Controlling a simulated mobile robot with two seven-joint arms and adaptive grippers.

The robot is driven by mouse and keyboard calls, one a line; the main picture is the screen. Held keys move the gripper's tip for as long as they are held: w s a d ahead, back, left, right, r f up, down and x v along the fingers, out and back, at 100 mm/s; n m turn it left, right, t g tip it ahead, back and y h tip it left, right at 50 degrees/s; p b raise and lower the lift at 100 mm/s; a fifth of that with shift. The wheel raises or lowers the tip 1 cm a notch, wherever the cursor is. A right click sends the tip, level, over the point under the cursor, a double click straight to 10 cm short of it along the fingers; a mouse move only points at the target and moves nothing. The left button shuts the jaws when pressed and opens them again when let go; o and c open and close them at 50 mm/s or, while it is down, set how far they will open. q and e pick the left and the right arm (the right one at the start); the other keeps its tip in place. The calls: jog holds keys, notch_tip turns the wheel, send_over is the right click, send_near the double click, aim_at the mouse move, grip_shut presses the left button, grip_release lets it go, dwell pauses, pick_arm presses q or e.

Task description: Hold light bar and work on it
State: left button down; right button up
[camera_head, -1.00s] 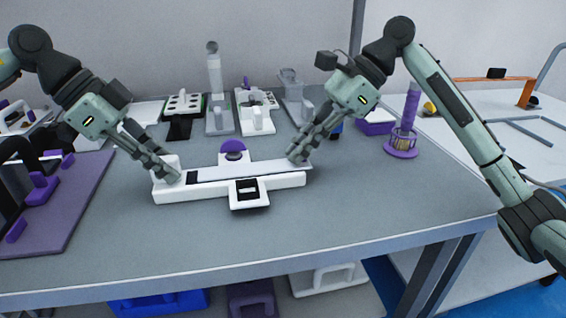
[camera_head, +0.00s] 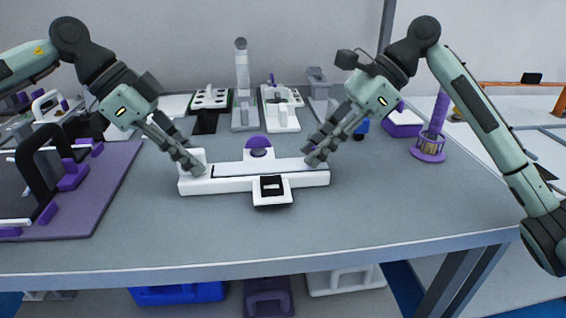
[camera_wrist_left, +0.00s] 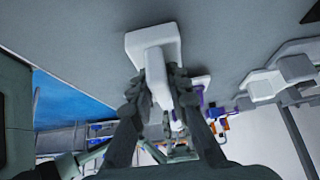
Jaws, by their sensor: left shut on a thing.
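The light bar, a flat white strip (camera_head: 258,168), lies along the top of a long white fixture (camera_head: 228,185) on the grey table, with thin dark lines along its edges. My left gripper (camera_head: 197,170) is shut on the raised block at the fixture's left end. In the left wrist view, its fingers (camera_wrist_left: 158,82) close on both sides of a white block (camera_wrist_left: 154,42). My right gripper (camera_head: 313,160) is at the bar's right end, fingers pointing down. Whether it grips the bar is unclear. A black square part (camera_head: 271,186) sits at the fixture's front middle.
A purple mat (camera_head: 115,185) with black and purple parts lies at the left. Several white and grey fixtures (camera_head: 282,115) stand along the back. A purple holder (camera_head: 429,150) stands at the right. The table's front is clear.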

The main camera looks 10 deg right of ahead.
pick_arm(q)
jog(key=shift+f, duration=0.15)
pick_arm(e)
jog(key=shift+r, duration=2.5)
pick_arm(q)
jog(key=c, duration=1.4)
grip_release()
jog(key=shift+o, duration=0.2)
jog(key=shift+r, duration=0.2)
